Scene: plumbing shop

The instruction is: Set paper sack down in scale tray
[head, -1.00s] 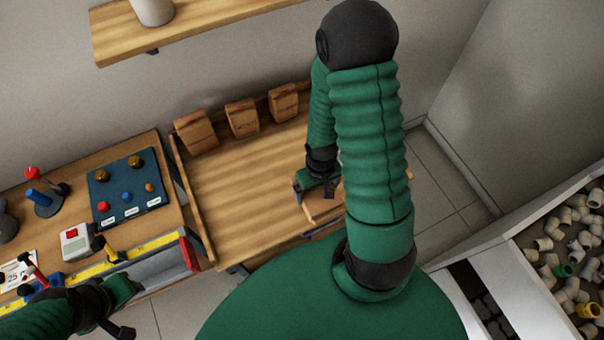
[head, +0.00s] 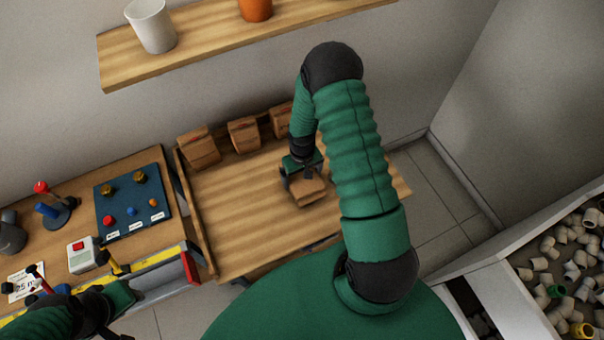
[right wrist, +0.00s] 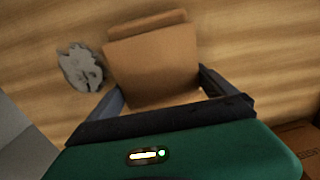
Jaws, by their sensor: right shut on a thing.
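A brown paper sack (head: 307,190) is between the fingers of my right gripper (head: 302,172), over the right part of a wooden bench top. In the right wrist view the sack (right wrist: 152,62) fills the space between and beyond the dark fingers of the right gripper (right wrist: 160,95), which is shut on it. I cannot tell whether the sack touches the wood. My left gripper (head: 120,300) is at the lower left near a yellow-edged grey part; its jaws are too unclear to judge. I cannot make out a scale tray for certain.
Several similar sacks (head: 243,134) stand along the back of the wooden bench top (head: 240,215), whose middle is clear. A grey crumpled thing (right wrist: 80,68) lies near the held sack. A blue button board (head: 132,205) is on the left bench. A bin of pipe fittings (head: 570,265) is at right.

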